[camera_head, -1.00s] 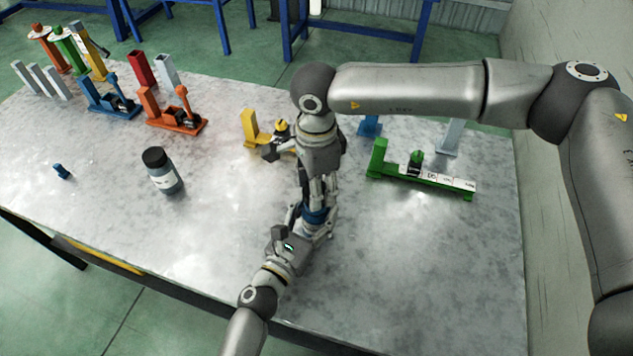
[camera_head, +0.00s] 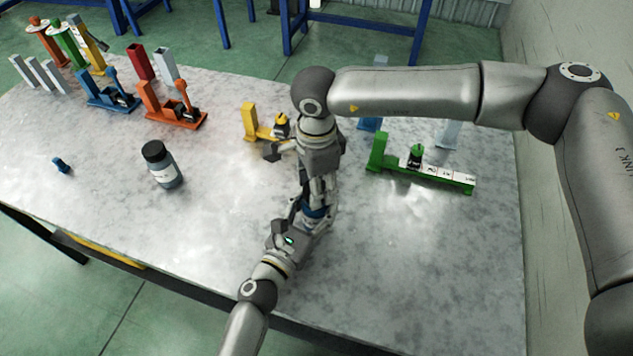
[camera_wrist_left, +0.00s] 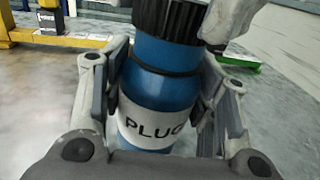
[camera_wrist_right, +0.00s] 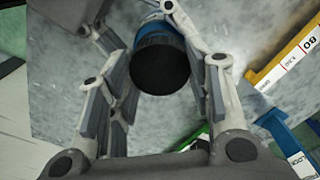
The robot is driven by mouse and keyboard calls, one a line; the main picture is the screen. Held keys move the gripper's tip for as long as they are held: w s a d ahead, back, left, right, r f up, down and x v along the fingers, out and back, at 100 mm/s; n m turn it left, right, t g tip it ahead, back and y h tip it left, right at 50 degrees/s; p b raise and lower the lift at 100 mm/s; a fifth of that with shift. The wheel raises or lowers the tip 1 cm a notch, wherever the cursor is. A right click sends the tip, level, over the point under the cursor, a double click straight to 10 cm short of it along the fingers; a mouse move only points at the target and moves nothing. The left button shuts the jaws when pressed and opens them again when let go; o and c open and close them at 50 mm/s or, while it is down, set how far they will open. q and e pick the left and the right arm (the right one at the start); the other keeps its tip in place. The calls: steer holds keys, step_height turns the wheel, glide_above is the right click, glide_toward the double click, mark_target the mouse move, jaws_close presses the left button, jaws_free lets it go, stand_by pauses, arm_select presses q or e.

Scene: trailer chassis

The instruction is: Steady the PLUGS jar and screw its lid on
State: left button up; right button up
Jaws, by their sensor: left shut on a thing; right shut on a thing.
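The PLUGS jar (camera_wrist_left: 150,100) is blue with a white label and stands upright in the left wrist view. A black ribbed lid (camera_wrist_left: 168,20) sits on top of it, in line with the jar. I cannot tell how tightly it is threaded. My left gripper (camera_head: 308,214) is shut around the jar's body from the front, one finger on each side. My right gripper (camera_head: 320,188) comes from above. In the right wrist view its fingers flank the black lid (camera_wrist_right: 160,64). In the head view the jar (camera_head: 315,211) is mostly hidden by both grippers.
A grey jar with a black cap (camera_head: 162,165) and a small blue part (camera_head: 61,165) stand left on the table. A yellow fixture (camera_head: 250,123) is behind my grippers, a green one (camera_head: 430,177) to the right. The front right tabletop is clear.

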steer(key=shift+f, duration=0.55)
